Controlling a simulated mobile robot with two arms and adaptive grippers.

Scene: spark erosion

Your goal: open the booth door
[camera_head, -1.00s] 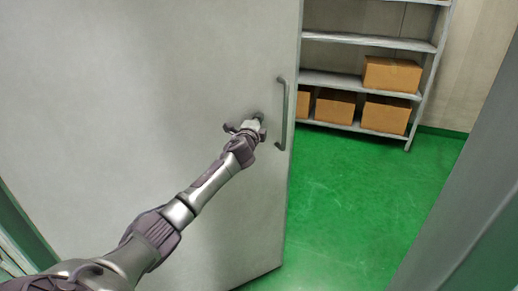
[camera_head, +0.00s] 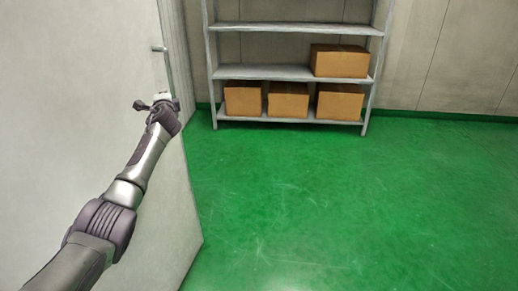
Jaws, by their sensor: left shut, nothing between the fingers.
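The booth door (camera_head: 60,110) is a plain light grey panel filling the left of the view. It stands open, its free edge towards the middle left, with green floor and a room showing past it. Its vertical bar handle (camera_head: 167,66) is near the free edge, with the lower part hidden behind my gripper. My left gripper (camera_head: 161,97) is at the door face by the lower part of the handle. It is shut with nothing in it; whether it touches the door I cannot tell. My right gripper is not in view.
A grey metal shelf (camera_head: 290,73) stands against the back wall, with cardboard boxes (camera_head: 339,61) on its lower boards. The green floor (camera_head: 350,200) right of the door is clear. A pale wall (camera_head: 460,60) runs behind.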

